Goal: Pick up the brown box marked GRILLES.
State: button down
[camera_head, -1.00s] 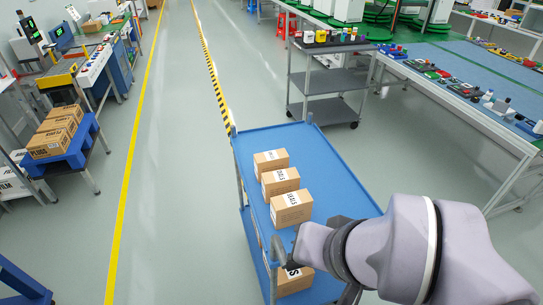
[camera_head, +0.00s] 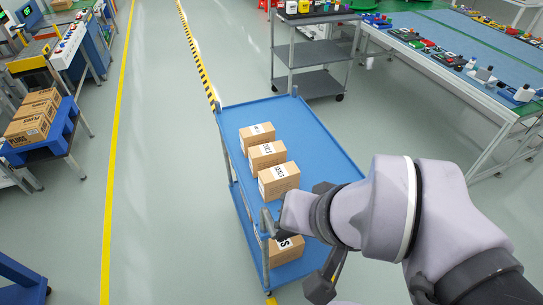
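Three brown boxes with white labels stand in a row on the blue top shelf of a trolley (camera_head: 315,150): a far box (camera_head: 257,138), a middle box (camera_head: 267,156) and a near box (camera_head: 279,180). Their lettering is too small to read surely. Another brown box (camera_head: 287,251) sits on the lower shelf, partly hidden by my arm; its label shows only an ending in S. I cannot make out GRILLES on any box. My arm reaches in from the lower right over the trolley's near end. My gripper is not clearly seen; its fingers cannot be made out.
A blue stand (camera_head: 62,137) at the left holds several brown boxes (camera_head: 28,128), one apparently marked PLUGS. A grey shelf cart (camera_head: 310,52) stands behind the trolley. A long workbench (camera_head: 455,75) with small parts runs along the right. The floor left of the trolley is clear.

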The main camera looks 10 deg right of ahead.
aim_at(263, 133)
jog(key=k+j+z, duration=0.1)
jog(key=j, duration=0.45)
jog(key=i+j+z, duration=0.1)
jog(key=j, duration=0.2)
jog(key=i+j+z, duration=0.15)
jog(key=j, duration=0.2)
jog(key=i+j+z, duration=0.1)
jog(key=j, duration=0.25)
jog(key=i+j+z, duration=0.15)
jog(key=j, duration=0.2)
jog(key=i+j+z, duration=0.1)
jog(key=j, duration=0.3)
jog(key=i+j+z, duration=0.15)
jog(key=i, duration=0.25)
jog(key=i+z, duration=0.15)
jog(key=i, duration=0.3)
